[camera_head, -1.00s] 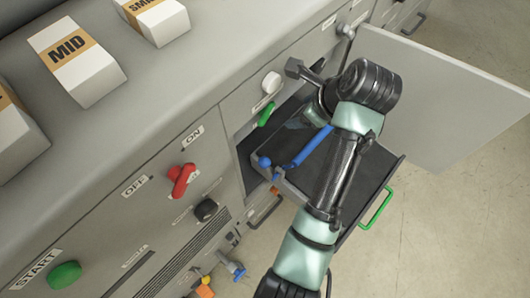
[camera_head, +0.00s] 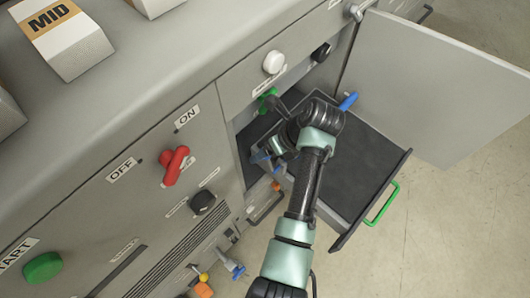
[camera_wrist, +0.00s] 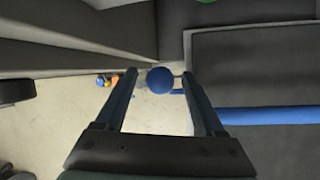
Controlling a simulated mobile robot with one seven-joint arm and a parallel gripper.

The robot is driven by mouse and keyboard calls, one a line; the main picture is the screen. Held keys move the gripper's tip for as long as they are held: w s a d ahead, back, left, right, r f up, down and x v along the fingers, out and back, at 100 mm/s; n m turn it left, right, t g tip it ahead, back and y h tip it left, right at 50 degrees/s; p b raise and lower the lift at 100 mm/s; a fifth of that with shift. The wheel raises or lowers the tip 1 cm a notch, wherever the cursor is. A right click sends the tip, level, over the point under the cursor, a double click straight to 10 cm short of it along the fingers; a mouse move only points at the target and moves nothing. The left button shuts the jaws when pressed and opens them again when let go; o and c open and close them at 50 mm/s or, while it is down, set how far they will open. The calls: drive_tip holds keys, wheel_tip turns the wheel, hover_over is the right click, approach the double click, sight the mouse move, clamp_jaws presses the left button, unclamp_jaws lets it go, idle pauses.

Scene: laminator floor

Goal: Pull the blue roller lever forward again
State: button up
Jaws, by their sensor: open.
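The blue roller lever shows in the wrist view as a round blue knob (camera_wrist: 159,80). In the head view only a bit of blue (camera_head: 261,156) shows at the tray's left edge, beside my wrist. My gripper (camera_wrist: 158,76) is open, with one finger on each side of the knob. Contact with the knob cannot be made out. A blue roller bar (camera_wrist: 265,115) lies across the dark tray right of my fingers. Its far end (camera_head: 347,102) shows beyond my arm in the head view; my arm hides its middle.
The dark tray (camera_head: 365,165) is pulled out, with a green handle (camera_head: 382,204) at its front. An open grey door (camera_head: 440,85) stands at the right. A red switch (camera_head: 174,165), black knob (camera_head: 203,202) and white knob (camera_head: 274,62) stick out of the panel.

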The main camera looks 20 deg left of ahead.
drive_tip(key=shift+a+f, duration=0.35)
drive_tip(key=shift+f, duration=0.3)
clamp_jaws()
idle(1.0)
